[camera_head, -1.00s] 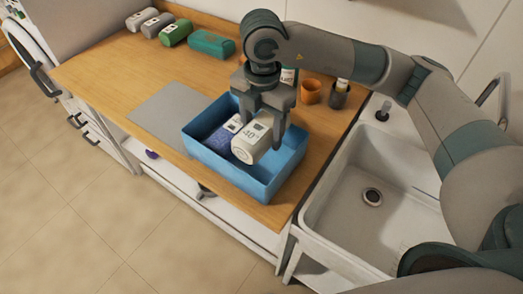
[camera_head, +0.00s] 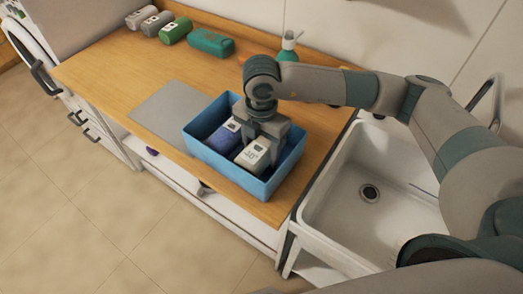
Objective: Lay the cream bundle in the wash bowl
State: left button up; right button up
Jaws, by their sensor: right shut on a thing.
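The cream bundle (camera_head: 253,155), a pale block with a dark mark on its label, is inside the blue rectangular tub (camera_head: 230,172), at its right side. The tub is the likely wash bowl. My right gripper (camera_head: 264,138) points down into the tub and is shut on the cream bundle. Its fingers hide part of the bundle, and I cannot tell whether the bundle touches the tub floor. A dark blue bundle (camera_head: 222,138) lies just left of it in the tub. My left gripper is not in view.
A grey mat (camera_head: 168,112) lies left of the tub on the wooden counter. Green and grey bundles, including a teal one (camera_head: 211,42), line the back. A green pump bottle (camera_head: 288,46) stands behind my arm. A white sink (camera_head: 345,215) is at the right.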

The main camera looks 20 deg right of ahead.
jog(key=shift+f, duration=0.7)
jog(key=shift+f, duration=0.15)
jog(key=o, duration=0.9)
jog(key=shift+o, duration=0.2)
jog(key=shift+r, duration=0.2)
